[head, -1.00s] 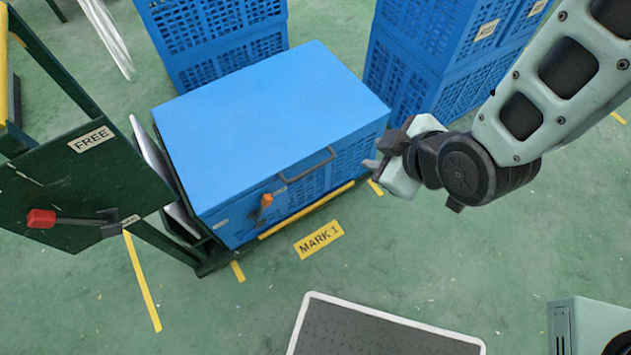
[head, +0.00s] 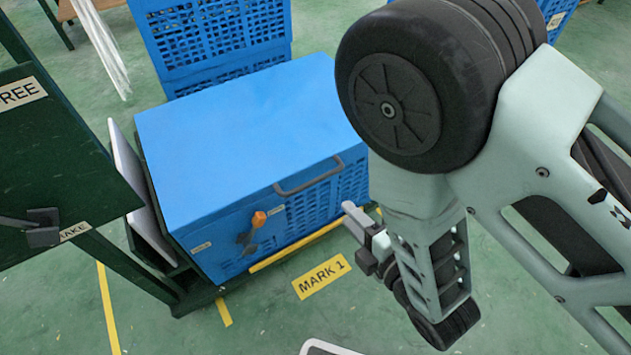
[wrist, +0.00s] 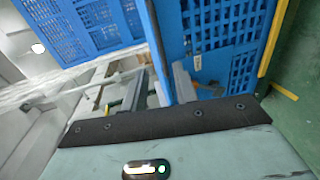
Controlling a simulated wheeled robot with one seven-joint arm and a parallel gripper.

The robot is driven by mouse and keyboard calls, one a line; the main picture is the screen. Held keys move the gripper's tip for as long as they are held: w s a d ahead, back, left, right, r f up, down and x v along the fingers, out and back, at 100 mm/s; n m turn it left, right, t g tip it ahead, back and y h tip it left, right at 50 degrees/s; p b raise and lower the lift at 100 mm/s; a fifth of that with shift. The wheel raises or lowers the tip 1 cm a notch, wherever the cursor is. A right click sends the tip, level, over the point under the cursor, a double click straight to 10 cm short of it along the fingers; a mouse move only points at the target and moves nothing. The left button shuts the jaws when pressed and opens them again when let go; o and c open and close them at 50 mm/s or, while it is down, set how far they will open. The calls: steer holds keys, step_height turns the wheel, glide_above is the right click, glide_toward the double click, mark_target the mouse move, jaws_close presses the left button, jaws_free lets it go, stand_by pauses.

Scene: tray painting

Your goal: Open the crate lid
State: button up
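The blue crate (head: 290,215) stands on a dark green cart, its solid blue lid (head: 240,130) lying flat and shut. A grey bar handle (head: 308,178) is on the lid's front edge. A dark latch with an orange tip (head: 259,219) is on the crate's front face; its exact setting is hard to tell. My gripper (head: 357,226) is to the right of the handle and in front of the crate, not seen touching it. Its fingers look apart and empty. In the wrist view the gripper (wrist: 163,90) points at the blue crate side (wrist: 215,40).
Stacked blue crates (head: 215,40) stand behind. At the left is a dark green panel (head: 60,170) with a small lever (head: 42,228). A yellow MARK 1 floor sign (head: 321,276) lies in front of the cart. The green floor in front is mostly clear.

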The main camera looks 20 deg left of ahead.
mark_target(315, 180)
steer(key=b+x, duration=0.3)
steer(key=x, duration=1)
steer(key=shift+w+a, duration=0.2)
steer(key=shift+w, duration=0.15)
jaws_close()
